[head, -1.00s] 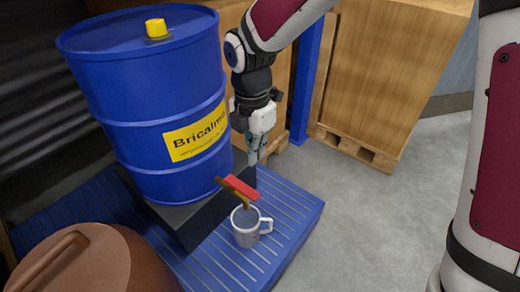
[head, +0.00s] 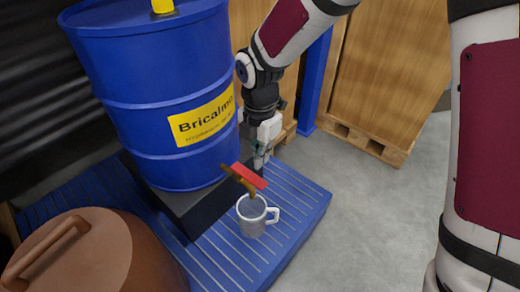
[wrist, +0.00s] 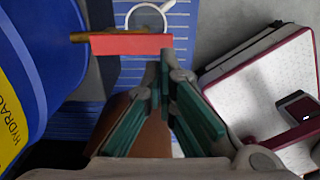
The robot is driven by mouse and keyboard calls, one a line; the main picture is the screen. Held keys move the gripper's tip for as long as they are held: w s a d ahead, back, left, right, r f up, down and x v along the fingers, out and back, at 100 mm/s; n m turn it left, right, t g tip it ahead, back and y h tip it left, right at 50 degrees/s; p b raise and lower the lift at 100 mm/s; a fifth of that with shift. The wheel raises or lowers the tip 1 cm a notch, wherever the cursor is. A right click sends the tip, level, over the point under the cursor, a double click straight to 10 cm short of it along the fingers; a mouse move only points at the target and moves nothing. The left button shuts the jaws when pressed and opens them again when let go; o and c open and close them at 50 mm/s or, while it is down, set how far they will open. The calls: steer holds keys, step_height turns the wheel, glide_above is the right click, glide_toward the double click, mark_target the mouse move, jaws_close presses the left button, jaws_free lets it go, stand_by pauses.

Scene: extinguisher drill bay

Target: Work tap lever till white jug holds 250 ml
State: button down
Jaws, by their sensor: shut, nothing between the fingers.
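The white jug (head: 254,222) stands upright on the blue slatted platform under the brass tap (head: 229,170). Its rim and handle also show in the wrist view (wrist: 134,13). The tap has a red lever (head: 250,177), which lies across the wrist view (wrist: 130,44). My gripper (head: 260,165) is shut and empty, just behind the lever in the head view. In the wrist view its fingertips (wrist: 166,62) are close to the lever's right end; I cannot tell whether they touch it. The liquid level in the jug cannot be read.
A blue drum (head: 165,100) with a yellow label stands on a dark support behind the tap. A brown lidded vessel (head: 95,255) is at the front left. The blue platform (head: 305,196) ends at the right, with open grey floor beyond. Wooden crates (head: 385,80) stand behind.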

mark_target(262, 184)
step_height(262, 184, down, 8)
steer(key=b, duration=0.3)
steer(key=shift+r, duration=0.1)
steer(key=shift+s+d+f+t+y+b, duration=0.15)
steer(key=shift+d+f+t+y+b, duration=0.2)
steer(key=shift+f, duration=0.25)
step_height(262, 184, down, 2)
steer(key=shift+s+a+f, duration=0.1)
steer(key=shift+s+f, duration=0.1)
steer(key=shift+f, duration=0.05)
stand_by(1.2)
steer(key=shift+y, duration=0.25)
stand_by(4.8)
